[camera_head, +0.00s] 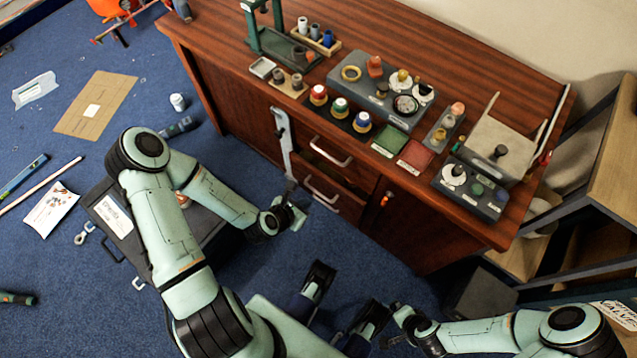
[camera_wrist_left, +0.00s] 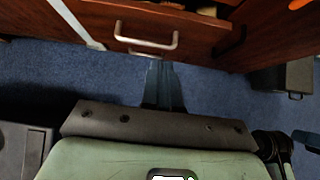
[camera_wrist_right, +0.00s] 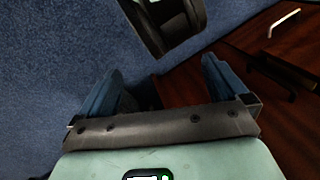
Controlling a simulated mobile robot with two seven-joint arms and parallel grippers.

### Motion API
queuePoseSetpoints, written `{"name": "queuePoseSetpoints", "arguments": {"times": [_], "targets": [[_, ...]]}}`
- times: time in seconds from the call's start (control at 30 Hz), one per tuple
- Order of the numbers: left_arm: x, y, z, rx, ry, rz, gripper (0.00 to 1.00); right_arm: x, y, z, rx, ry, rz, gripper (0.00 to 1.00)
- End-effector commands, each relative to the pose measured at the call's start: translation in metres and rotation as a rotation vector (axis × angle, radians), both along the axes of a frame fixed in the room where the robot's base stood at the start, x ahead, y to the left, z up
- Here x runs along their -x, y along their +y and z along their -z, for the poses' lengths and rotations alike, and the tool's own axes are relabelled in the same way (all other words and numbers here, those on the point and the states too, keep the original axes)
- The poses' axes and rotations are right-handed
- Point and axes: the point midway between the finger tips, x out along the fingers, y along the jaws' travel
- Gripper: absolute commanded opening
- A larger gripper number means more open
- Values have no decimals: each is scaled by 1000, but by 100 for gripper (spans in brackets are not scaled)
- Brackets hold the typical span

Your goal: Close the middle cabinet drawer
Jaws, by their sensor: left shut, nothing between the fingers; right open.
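The brown wooden cabinet (camera_head: 430,235) has a stack of drawers on its front. The middle drawer (camera_head: 345,201) stands pulled out below the top drawer (camera_head: 345,148), with its inside partly visible. Its silver handle (camera_wrist_left: 147,41) shows in the left wrist view, with a lower handle just beneath it. My left gripper (camera_head: 296,207) is shut and empty, in front of the middle drawer at its left side. Its fingers (camera_wrist_left: 164,86) point toward the drawer front; whether they touch is unclear. My right gripper (camera_wrist_right: 160,88) is open and empty over the floor, away from the drawer.
Bobbins, trays and small parts crowd the cabinet top (camera_head: 440,42). A silver strip (camera_head: 283,140) hangs down the cabinet front left of the drawers. A dark case (camera_head: 115,222) lies on the blue carpet under my left arm. A shelf (camera_head: 610,165) stands at right.

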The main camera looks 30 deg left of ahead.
Motion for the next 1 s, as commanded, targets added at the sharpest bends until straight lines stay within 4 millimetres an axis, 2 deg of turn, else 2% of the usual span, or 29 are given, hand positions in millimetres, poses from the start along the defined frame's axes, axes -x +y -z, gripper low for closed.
{"name": "queuePoseSetpoints", "arguments": {"times": [0.43, 0.6, 0.7, 1.0], "targets": [[-66, -6, 68, -1, -2, 1, 0, -53, -29, 43, 71, -136, 59, 100], [-91, -8, 65, -3, -3, 3, 0, -37, -31, 56, 69, -83, 59, 100], [-99, -8, 64, -3, -2, 1, 0, -32, -32, 60, 70, -66, 59, 100], [-103, -9, 63, -1, -1, 1, 0, -28, -32, 62, 69, -54, 60, 100]]}}
